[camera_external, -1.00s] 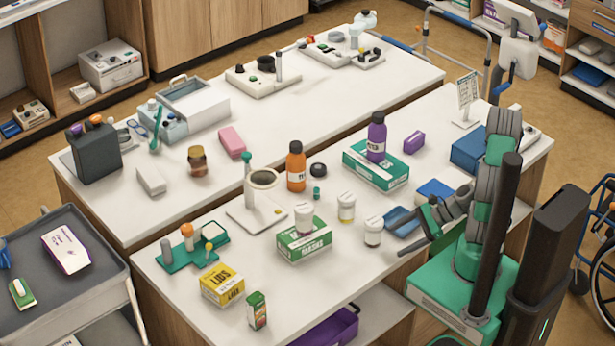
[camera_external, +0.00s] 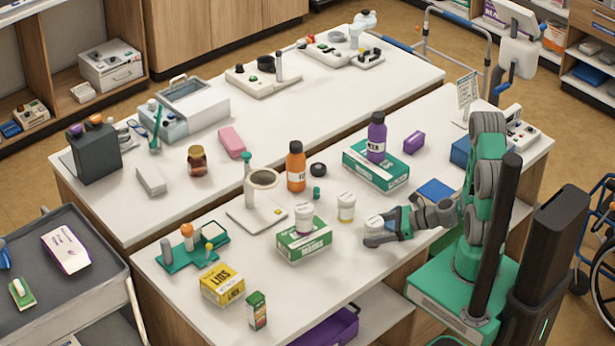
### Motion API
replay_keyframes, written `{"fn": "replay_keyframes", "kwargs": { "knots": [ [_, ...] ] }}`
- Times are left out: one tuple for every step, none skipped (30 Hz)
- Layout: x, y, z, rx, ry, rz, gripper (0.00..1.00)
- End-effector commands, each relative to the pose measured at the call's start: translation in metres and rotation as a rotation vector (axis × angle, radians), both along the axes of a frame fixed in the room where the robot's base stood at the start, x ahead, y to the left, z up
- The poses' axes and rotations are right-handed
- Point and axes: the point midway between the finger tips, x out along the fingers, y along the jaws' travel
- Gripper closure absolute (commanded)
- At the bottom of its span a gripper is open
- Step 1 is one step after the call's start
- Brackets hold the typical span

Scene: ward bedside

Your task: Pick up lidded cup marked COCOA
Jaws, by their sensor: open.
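Three small white-lidded cups stand near the front middle; their labels are too small to read, so I cannot tell which is marked COCOA. One cup (camera_external: 304,218) stands on the green-and-white MASKS box (camera_external: 305,243). A second cup (camera_external: 346,208), with a yellowish band, stands on the table behind and to the right of that box. A third cup (camera_external: 374,223) is at my gripper, its lower part mostly hidden. My gripper (camera_external: 372,236) is open, low over the table, with its fingers at this third cup. I cannot tell whether they touch it.
Left of the cups are a white stand with a ring (camera_external: 262,180) and an orange bottle (camera_external: 296,167). A purple bottle (camera_external: 376,137) stands on a green box (camera_external: 375,166) behind. A yellow LIDS box (camera_external: 222,284) is front left.

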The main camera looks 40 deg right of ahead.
Motion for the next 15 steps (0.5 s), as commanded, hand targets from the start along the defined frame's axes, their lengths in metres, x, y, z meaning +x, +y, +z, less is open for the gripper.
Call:
{"fn": "replay_keyframes", "kwargs": {
  "knots": [
    [0.0,-0.0002,0.0002,0.0,0.0,-0.001,0.24],
    [-0.0001,-0.0003,0.0002,0.0,0.0,0.0,0.24],
    [-0.0001,-0.0003,0.0001,0.0,0.0,0.0,0.25],
    [-0.0002,-0.0004,0.0002,-0.001,-0.001,0.0,0.27],
    [-0.0001,-0.0004,0.0002,-0.001,-0.001,0.0,0.3],
    [-0.0001,-0.0004,0.0002,-0.001,-0.001,0.0,0.33],
    [-0.0002,-0.0004,0.0002,-0.001,-0.001,0.0,0.36],
    [-0.0002,-0.0004,0.0003,-0.001,-0.001,0.0,0.38],
    [-0.0002,-0.0005,0.0002,-0.001,-0.001,0.0,0.41],
    [-0.0002,-0.0004,0.0003,-0.001,-0.001,0.0,0.44],
    [-0.0002,-0.0004,0.0003,-0.001,-0.001,0.0,0.46],
    [-0.0002,-0.0005,0.0002,-0.001,-0.001,0.0,0.49],
    [-0.0002,-0.0004,0.0003,-0.001,-0.001,0.0,0.52],
    [-0.0002,-0.0004,0.0003,-0.001,-0.001,0.0,0.54],
    [-0.0002,-0.0005,0.0002,-0.001,-0.001,0.0,0.58]
  ]
}}
